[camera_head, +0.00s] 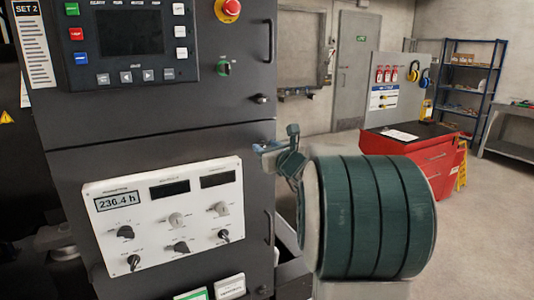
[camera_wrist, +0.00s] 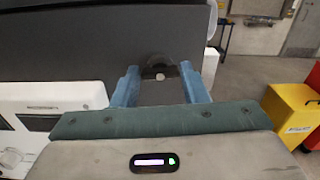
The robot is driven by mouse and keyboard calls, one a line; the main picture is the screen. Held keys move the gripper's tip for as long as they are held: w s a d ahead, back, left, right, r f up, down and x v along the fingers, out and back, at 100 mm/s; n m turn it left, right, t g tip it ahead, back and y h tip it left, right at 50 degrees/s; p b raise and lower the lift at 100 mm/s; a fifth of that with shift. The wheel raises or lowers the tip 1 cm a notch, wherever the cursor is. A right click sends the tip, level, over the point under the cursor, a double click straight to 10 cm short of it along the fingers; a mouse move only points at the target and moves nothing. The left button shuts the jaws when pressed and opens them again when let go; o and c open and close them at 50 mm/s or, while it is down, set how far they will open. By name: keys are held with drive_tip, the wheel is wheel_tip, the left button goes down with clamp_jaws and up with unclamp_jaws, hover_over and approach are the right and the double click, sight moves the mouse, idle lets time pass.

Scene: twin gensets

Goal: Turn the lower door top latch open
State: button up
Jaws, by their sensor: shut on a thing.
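The lower door (camera_head: 160,160) of the dark grey cabinet carries a white meter panel and appears closed. Its top latch (camera_wrist: 158,72) shows in the wrist view as a small dark piece with a pale round centre, between my blue fingertips. My gripper (camera_head: 264,147) is at the door's upper right corner in the head view and hides most of the latch there. In the wrist view my gripper (camera_wrist: 160,82) is shut on the latch. The latch's exact angle is hard to tell.
The lower door's handle (camera_head: 269,228) is below my gripper. The upper door has its own latch (camera_head: 262,99), a control screen and a red stop button (camera_head: 229,9).

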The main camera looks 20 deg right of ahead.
drive_tip(key=shift+a+f+n+b, duration=0.1)
drive_tip(key=shift+n+b, duration=4.15)
drive_tip(key=shift+b, duration=1.45)
drive_tip(key=shift+a+f+n+b, duration=0.1)
drive_tip(key=shift+n+b, duration=4.15)
drive_tip(key=shift+b, duration=1.45)
drive_tip(key=o, duration=1)
drive_tip(key=shift+s, duration=0.1)
drive_tip(key=s, duration=0.9)
drive_tip(key=s+b, duration=0.1)
drive_tip(key=s, duration=0.3)
drive_tip(key=shift+s+d, duration=0.25)
drive_tip(key=shift+s, duration=0.1)
